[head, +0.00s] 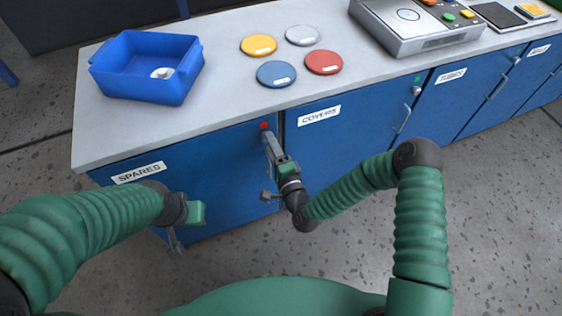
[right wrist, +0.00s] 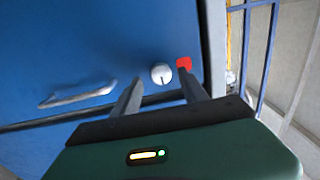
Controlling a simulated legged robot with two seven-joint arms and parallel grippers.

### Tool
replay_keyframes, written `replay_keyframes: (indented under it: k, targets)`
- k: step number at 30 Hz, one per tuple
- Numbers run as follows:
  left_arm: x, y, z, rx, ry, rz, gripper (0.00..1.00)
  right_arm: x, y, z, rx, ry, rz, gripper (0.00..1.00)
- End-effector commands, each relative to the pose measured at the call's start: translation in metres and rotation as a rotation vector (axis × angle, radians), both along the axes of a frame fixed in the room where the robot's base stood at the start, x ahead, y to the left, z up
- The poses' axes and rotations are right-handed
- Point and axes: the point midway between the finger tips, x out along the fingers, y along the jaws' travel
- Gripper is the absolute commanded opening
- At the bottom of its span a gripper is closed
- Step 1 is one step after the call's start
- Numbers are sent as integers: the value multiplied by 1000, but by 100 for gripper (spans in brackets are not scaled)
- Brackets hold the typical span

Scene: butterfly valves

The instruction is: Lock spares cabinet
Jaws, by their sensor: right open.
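The spares cabinet is the blue door (head: 215,155) at the left, with a white SPARES label (head: 138,172). Its door looks closed. A red indicator (head: 264,126) shows at its upper right corner, also in the right wrist view (right wrist: 184,63). Beside the indicator is a round silver lock knob (right wrist: 161,73) with a dark mark. My right gripper (head: 268,140) is open in front of the door; in its wrist view the knob appears between the two fingertips. I cannot tell whether they touch it. My left gripper (head: 184,225) hangs low before the cabinet, its fingers unclear.
A silver door handle (right wrist: 78,95) lies close to my right gripper. The COVERS cabinet (head: 340,140) adjoins on the right, with a green indicator. A blue bin (head: 130,85), several coloured discs and a grey machine (head: 410,30) stand on the countertop (head: 215,85). Floor in front is open.

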Motion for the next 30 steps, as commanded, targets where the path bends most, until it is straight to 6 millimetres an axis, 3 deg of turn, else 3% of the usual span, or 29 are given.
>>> replay_keyframes:
  k: [15, 21, 30]
  targets:
    - [0, 0, 6, 0, 0, 0, 25, -130, -43, -2, 2, 9, 0, 51]
    - [0, 0, 6, 0, 0, 0, 25, -147, -49, -1, 3, 4, -1, 51]
    - [0, 0, 6, 0, 0, 0, 25, -148, -49, -1, 2, 4, -2, 51]
